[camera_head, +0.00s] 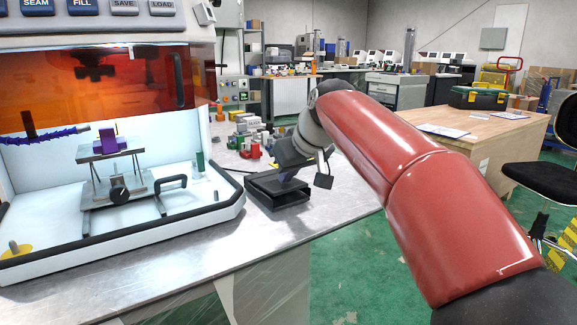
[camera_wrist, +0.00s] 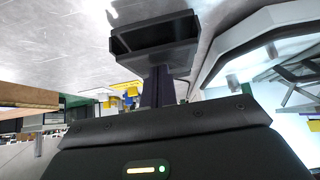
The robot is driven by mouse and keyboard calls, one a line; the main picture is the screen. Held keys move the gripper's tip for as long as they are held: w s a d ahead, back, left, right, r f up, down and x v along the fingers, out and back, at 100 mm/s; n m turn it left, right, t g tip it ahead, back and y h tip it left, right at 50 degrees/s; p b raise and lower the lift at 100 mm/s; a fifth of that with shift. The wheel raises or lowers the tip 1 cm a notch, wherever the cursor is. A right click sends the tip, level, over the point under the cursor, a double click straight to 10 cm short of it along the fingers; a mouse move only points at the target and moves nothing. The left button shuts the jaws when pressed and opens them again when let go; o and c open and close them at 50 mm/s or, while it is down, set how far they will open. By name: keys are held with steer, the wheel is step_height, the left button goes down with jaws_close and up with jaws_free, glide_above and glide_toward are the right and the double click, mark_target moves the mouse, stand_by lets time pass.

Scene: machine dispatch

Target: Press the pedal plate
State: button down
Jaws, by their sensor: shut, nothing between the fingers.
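The pedal is a low black box with a flat top plate (camera_head: 277,186) on the metal bench, just right of the machine enclosure. In the wrist view the pedal plate (camera_wrist: 152,32) shows at the top centre, seen upside down. My gripper (camera_head: 286,176) points down over the rear of the pedal in the head view. In the wrist view the narrow dark fingers of my gripper (camera_wrist: 157,72) are together and empty, with their tips at the near edge of the pedal. I cannot tell whether they touch the plate.
The machine enclosure (camera_head: 120,240) with its orange window (camera_head: 100,75) stands left of the pedal. Several small coloured parts (camera_head: 248,135) stand on the bench behind. Bare bench (camera_head: 345,205) lies to the right of the pedal. A wooden table (camera_head: 485,135) stands farther right.

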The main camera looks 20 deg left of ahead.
mark_target(292, 187)
steer(key=shift+f, duration=0.15)
steer(key=f+b, duration=0.1)
steer(key=b, duration=0.1)
steer(key=f+y+b, duration=0.1)
steer(key=b, duration=0.1)
steer(key=shift+s+d+f, duration=0.1)
steer(key=shift+d, duration=0.1)
steer(key=f+t+b, duration=0.1)
steer(key=b, duration=0.3)
steer(key=shift+s+d+y, duration=0.1)
steer(key=shift+y, duration=0.3)
step_height(292, 187, up, 5)
steer(key=p, duration=0.4)
steer(key=v, duration=1)
steer(key=shift+s+r+t, duration=0.15)
steer(key=shift+r+t, duration=0.1)
steer(key=shift+t, duration=0.05)
